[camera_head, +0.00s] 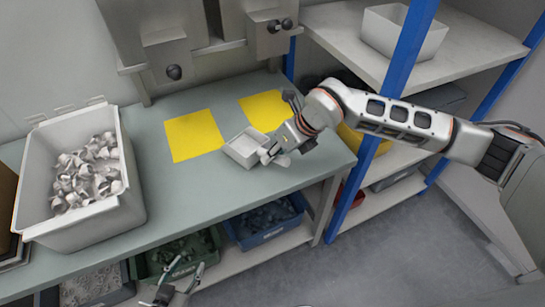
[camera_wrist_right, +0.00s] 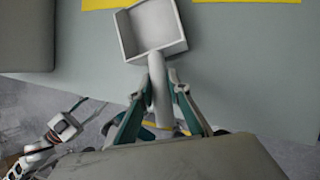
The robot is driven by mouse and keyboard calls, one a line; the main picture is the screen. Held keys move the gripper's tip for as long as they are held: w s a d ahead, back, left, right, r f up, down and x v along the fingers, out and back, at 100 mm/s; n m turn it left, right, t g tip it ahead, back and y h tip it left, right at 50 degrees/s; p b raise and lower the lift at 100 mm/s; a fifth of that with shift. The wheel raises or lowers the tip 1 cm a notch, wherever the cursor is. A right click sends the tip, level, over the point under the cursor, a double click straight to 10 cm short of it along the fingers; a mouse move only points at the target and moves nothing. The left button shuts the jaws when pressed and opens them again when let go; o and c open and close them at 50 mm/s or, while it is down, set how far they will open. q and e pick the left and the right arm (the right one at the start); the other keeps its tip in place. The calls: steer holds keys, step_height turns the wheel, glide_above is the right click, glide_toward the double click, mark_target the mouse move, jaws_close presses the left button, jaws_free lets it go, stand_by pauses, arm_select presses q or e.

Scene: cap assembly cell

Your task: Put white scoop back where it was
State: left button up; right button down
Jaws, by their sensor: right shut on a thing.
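The white scoop (camera_head: 246,146) is a square open-topped box with a handle, just above or on the green-grey worktop near its front edge. My right gripper (camera_head: 270,157) is shut on the scoop's handle. The right wrist view shows the scoop's empty pan (camera_wrist_right: 152,27) ahead of the fingers and the handle between the gripper's fingers (camera_wrist_right: 161,92). I cannot tell whether the scoop touches the worktop. My left gripper (camera_head: 177,278) is low at the bottom of the head view, in front of the lower shelf, with its fingers apart and nothing seen between them.
A large white bin (camera_head: 128,205) of grey-white caps stands at the left of the worktop (camera_head: 200,185). Two yellow squares (camera_head: 193,135) (camera_head: 262,111) lie near the back. Green (camera_head: 150,262) and blue (camera_head: 266,237) bins sit below. A shelf rack with blue posts (camera_head: 405,45) stands right.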

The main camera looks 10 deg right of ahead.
steer(key=shift+f, duration=0.55)
steer(key=c, duration=1.9)
jaws_free()
steer(key=v, duration=1.2)
steer(key=shift+s+a, duration=0.1)
